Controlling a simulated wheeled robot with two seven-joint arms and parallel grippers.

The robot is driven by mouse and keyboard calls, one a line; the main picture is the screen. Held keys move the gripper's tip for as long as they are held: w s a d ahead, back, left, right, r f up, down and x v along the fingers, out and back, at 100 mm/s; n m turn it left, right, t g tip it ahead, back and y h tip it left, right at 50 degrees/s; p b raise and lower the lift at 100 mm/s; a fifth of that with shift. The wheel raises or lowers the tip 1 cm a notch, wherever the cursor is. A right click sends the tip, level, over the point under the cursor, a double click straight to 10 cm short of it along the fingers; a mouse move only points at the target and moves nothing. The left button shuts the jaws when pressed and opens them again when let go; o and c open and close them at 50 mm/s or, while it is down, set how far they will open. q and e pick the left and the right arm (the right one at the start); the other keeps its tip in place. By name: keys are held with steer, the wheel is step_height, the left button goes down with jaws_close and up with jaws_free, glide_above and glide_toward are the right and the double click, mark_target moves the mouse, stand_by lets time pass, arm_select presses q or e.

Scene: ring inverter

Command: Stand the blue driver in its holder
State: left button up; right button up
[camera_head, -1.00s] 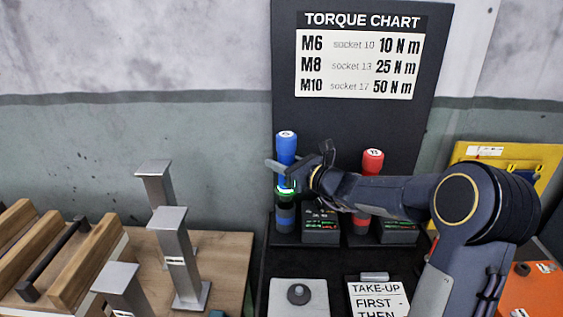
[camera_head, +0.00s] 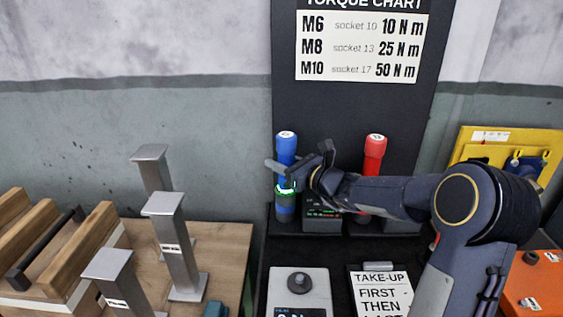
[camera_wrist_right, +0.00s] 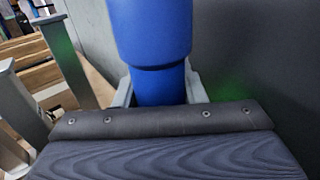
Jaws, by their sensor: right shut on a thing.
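The blue driver (camera_head: 286,147) is upright at the left of the black station. Its lit green ring (camera_head: 286,189) is just above its holder (camera_head: 285,208), a dark blue-grey cup. The driver's lower end is hidden, apparently inside the cup; I cannot tell whether it is fully seated. My right gripper (camera_head: 294,168) comes from the right and is shut on the blue handle. In the right wrist view the blue handle (camera_wrist_right: 155,35) stands between the fingers. My left gripper is not in view.
A red driver (camera_head: 375,147) stands to the right, partly behind my right arm. A dark display box (camera_head: 322,217) is beside the holder. A torque chart (camera_head: 360,47) is behind. Grey metal posts (camera_head: 178,245) stand on the wooden table at left.

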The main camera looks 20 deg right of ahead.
stand_by(0.4)
steer(key=o, duration=1.3)
steer(key=shift+f, duration=0.25)
steer(key=b+v, duration=0.1)
steer(key=v, duration=0.7)
steer(key=s+a+r+n+g+y+p, duration=0.25)
steer(key=s+a+n+g, duration=0.55)
steer(key=s+a+n, duration=0.65)
steer(key=s+d+f+n+g+h+p, duration=0.1)
steer(key=s+f+n+h, duration=0.1)
steer(key=s+n, duration=0.3)
steer(key=s+d+f+n+g+h+p, duration=0.1)
steer(key=s+f+n+h, duration=0.1)
steer(key=s+n, duration=0.2)
steer(key=s+d+f+n+h+p, duration=0.1)
steer(key=s+f+n+h, duration=0.1)
steer(key=s+n, duration=0.3)
steer(key=shift+s+f+n+g+p, duration=0.2)
steer(key=shift+s+f, duration=0.1)
steer(key=shift+s, duration=0.35)
steer(key=shift+s+f+n+g+p, duration=0.1)
steer(key=shift+s+f+n+g, duration=0.15)
steer(key=shift+s, duration=0.4)
